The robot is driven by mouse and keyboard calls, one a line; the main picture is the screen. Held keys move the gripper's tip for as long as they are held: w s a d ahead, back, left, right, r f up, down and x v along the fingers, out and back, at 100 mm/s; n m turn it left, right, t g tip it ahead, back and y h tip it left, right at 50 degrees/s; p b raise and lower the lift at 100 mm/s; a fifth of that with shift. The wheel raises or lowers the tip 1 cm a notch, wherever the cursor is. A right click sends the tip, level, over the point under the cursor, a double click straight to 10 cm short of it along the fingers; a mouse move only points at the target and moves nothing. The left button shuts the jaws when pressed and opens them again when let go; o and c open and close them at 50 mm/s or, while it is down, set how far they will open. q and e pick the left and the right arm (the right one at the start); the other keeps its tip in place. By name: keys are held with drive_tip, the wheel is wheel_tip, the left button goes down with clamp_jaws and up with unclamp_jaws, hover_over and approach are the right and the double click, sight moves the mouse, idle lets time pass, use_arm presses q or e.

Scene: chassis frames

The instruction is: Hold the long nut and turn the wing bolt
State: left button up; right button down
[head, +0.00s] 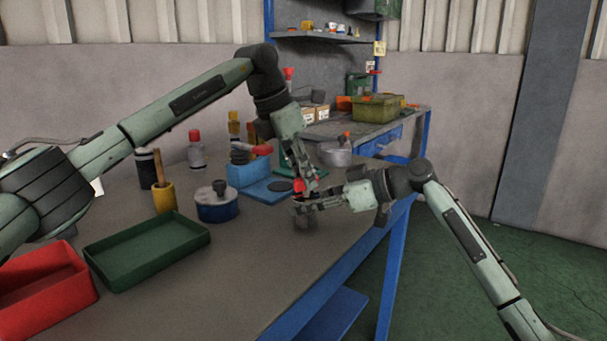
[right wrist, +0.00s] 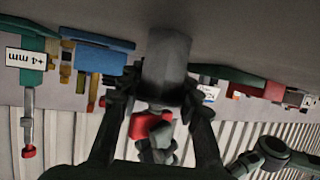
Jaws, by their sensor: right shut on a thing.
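The long nut, a dark grey block, stands upright at the table's right edge in the head view (head: 302,222), mostly covered by my right gripper. In the right wrist view, which is upside down, the nut (right wrist: 167,62) sits between the fingers. My right gripper (head: 303,204) is shut on it from the right. A red piece, apparently the wing bolt (head: 299,186), shows just above the nut; it also shows in the right wrist view (right wrist: 150,126). My left gripper (head: 306,183) points down at the red piece, close beside or around it; whether its fingers grip it is unclear.
A blue stand (head: 247,174) and a round blue tin (head: 216,205) are left of the grippers. A green tray (head: 147,250) and a red bin (head: 45,290) lie at front left. A metal bowl (head: 336,155) is behind. The table edge is close on the right.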

use_arm(q)
clamp_jaws()
drive_tip(key=shift+s+n+t+y, duration=0.1)
drive_tip(key=shift+n+t+y, duration=0.45)
drive_tip(key=shift+n, duration=1.35)
drive_tip(key=shift+o, duration=2.3)
unclamp_jaws()
drive_tip(key=v, duration=1.2)
